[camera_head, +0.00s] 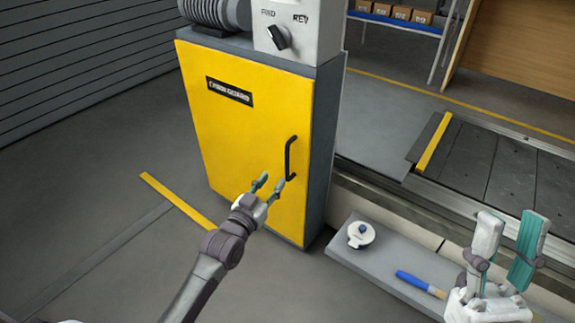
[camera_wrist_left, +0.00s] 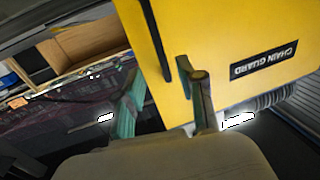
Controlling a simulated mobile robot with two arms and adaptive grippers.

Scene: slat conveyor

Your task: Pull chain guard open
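The yellow chain guard door (camera_head: 245,130) is shut on the front of a grey cabinet. A black label reads CHAIN GUARD, upside down in the left wrist view (camera_wrist_left: 264,59). A black vertical handle (camera_head: 289,158) sits near the door's right edge. My left gripper (camera_head: 270,183) is open and empty, just below and left of the handle in the head view. In the left wrist view my left gripper's fingers (camera_wrist_left: 166,100) stand apart; whether they touch the door is unclear. My right gripper (camera_head: 508,247) is open and empty at the lower right.
A control box with a FWD/REV knob (camera_head: 277,38) tops the cabinet. A grey ledge (camera_head: 385,275) at lower right holds a round white lidded item (camera_head: 361,236) and a blue brush (camera_head: 420,284). The slat conveyor (camera_head: 500,160) runs right. The floor before the door is clear.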

